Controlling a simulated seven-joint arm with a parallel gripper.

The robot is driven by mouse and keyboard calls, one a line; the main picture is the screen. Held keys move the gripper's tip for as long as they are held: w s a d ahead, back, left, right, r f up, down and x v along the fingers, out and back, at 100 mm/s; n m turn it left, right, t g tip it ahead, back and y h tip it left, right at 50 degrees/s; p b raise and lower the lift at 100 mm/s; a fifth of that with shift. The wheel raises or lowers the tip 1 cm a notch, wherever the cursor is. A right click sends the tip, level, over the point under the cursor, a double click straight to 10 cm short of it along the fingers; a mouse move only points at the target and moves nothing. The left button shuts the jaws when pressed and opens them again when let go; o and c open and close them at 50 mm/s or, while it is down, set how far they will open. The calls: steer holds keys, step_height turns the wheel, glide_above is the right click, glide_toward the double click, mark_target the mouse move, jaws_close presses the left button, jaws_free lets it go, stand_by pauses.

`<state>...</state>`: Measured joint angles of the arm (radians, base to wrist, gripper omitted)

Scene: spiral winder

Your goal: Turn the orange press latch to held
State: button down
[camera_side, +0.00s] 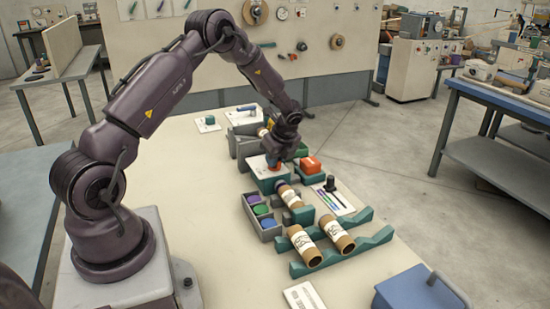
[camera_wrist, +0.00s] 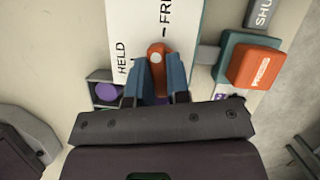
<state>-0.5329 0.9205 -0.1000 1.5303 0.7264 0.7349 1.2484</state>
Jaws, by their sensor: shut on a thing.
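The orange press latch (camera_wrist: 157,59) shows in the wrist view between my gripper's two blue fingers. Its rounded end with a white dot points up the picture, close to the FREE mark and right of the word HELD. The latch sits on a white plate (camera_wrist: 141,25) with both words printed on it. My gripper (camera_wrist: 160,80) is shut on the latch. In the side view my gripper (camera_side: 276,165) is down at the plate and largely covers the latch. The latch's lower part is hidden between the fingers.
An orange-red press button (camera_wrist: 257,68) on a teal base is right of the latch.

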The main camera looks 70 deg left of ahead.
steer(key=n, duration=0.2)
steer(key=n+g, duration=0.1)
steer(key=n, duration=0.1)
steer(key=shift+w+f+n+h, duration=0.1)
steer(key=shift+f+n+h, duration=0.1)
steer(key=shift+n+h, duration=0.15)
steer(key=n+g+h, duration=0.1)
steer(key=n, duration=0.2)
steer(key=shift+a+n, duration=0.1)
steer(key=shift+n, duration=0.15)
steer(key=n+g+h, duration=0.1)
steer(key=n, duration=0.2)
steer(key=shift+n, duration=0.3)
steer(key=shift+n+h, duration=0.85)
steer(key=shift+n, duration=0.85)
steer(key=c, duration=1.1)
jaws_free()
steer(key=shift+r, duration=0.1)
steer(key=v, duration=1.3)
steer(key=shift+w, duration=0.15)
